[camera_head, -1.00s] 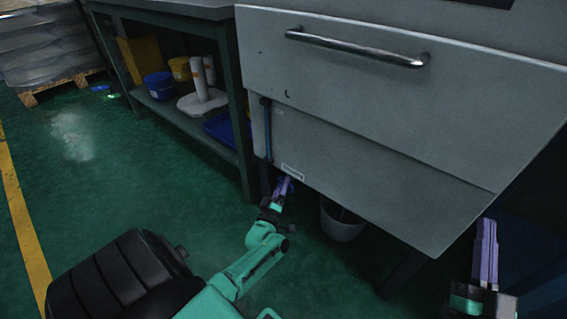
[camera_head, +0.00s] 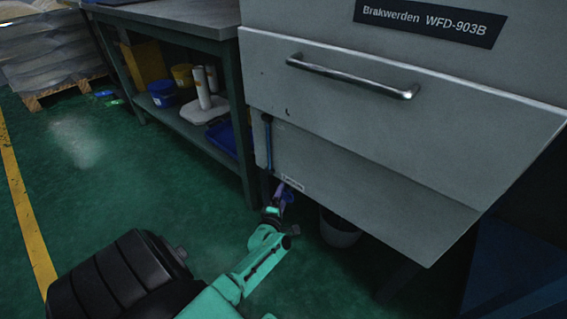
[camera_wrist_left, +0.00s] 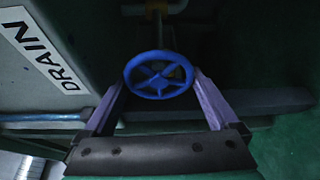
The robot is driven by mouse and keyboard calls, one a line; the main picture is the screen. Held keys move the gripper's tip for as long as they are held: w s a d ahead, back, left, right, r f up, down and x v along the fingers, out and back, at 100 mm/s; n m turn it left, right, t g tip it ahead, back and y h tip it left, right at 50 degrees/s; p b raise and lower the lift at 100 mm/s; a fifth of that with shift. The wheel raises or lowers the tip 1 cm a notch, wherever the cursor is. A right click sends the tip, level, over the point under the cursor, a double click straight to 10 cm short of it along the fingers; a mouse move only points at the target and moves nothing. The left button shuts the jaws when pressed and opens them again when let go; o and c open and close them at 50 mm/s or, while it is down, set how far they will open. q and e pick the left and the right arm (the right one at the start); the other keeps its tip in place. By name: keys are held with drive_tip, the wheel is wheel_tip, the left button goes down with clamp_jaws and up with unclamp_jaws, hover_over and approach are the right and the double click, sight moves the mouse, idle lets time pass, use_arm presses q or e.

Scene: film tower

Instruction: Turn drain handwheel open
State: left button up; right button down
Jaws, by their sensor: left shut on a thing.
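The blue spoked drain handwheel (camera_wrist_left: 158,75) shows in the left wrist view, in front of a pipe under the machine. My left gripper (camera_wrist_left: 159,82) has its two purple fingers at either side of the wheel's rim and is shut on it. A white DRAIN label (camera_wrist_left: 42,55) is on the grey panel to the left. In the head view my left gripper (camera_head: 284,194) reaches below the lower edge of the grey machine (camera_head: 370,120), and the handwheel cannot be made out there. My right gripper is not in view.
A workbench (camera_head: 185,120) with tubs stands at the left. Green floor (camera_head: 110,185) is open in front of it.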

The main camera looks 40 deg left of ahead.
use_arm(q)
drive_tip(key=n+g+h+p, duration=0.1)
drive_tip(key=n, duration=0.2)
drive_tip(key=shift+d+f+p, duration=0.1)
drive_tip(key=shift+d+p, duration=0.1)
drive_tip(key=shift+p, duration=0.2)
drive_tip(key=shift+f+n+g+h+p, duration=0.1)
drive_tip(key=shift+n+g+h+p, duration=0.35)
drive_tip(key=shift+n, duration=0.65)
drive_tip(key=n+h, duration=0.2)
drive_tip(key=shift+d+f+n+p, duration=0.1)
drive_tip(key=shift+f+n+p, duration=0.05)
drive_tip(key=shift+n+p, duration=0.2)
drive_tip(key=shift+d+n+g+h+p, duration=0.1)
drive_tip(key=shift+n+g+h+p, duration=0.2)
drive_tip(key=shift+n+h, duration=0.6)
drive_tip(key=shift+d+f+n+h, duration=0.1)
drive_tip(key=shift+n+h, duration=0.25)
drive_tip(key=shift+n, duration=0.7)
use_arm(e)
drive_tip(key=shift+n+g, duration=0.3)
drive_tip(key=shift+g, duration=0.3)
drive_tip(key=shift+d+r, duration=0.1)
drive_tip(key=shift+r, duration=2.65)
use_arm(q)
drive_tip(key=o, duration=1)
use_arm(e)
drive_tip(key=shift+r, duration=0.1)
